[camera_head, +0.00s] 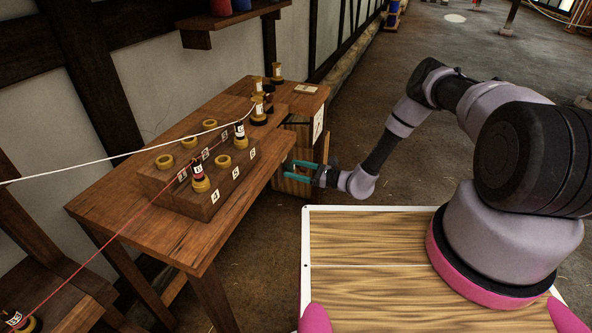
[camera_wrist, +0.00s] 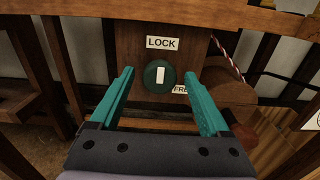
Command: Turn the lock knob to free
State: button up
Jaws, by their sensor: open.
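The lock knob (camera_wrist: 160,76) is a round dark green disc with a white upright bar, on a wooden panel (camera_wrist: 130,50) in the wrist view. The bar points up toward a LOCK label (camera_wrist: 162,43). A second label reading FR, partly hidden by my right finger, sits at the lower right of the knob (camera_wrist: 180,89). My gripper (camera_wrist: 164,100) has its teal fingers open, one on each side of the knob in the picture, with nothing between them. In the head view my gripper (camera_head: 298,170) is by the right edge of the table; the knob is hidden there.
The wooden table (camera_head: 225,245) carries a block (camera_head: 207,205) with numbered spots, gold rings and spools. A red cord and a white cord (camera_head: 110,161) run across it. In the wrist view a twisted rope (camera_wrist: 228,58) hangs right of the panel beside a wooden cylinder (camera_wrist: 230,92).

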grip_shut()
jog(key=shift+m, duration=0.3)
jog(key=m, duration=2.1)
jog(key=shift+m, duration=0.3)
dwell(0.3)
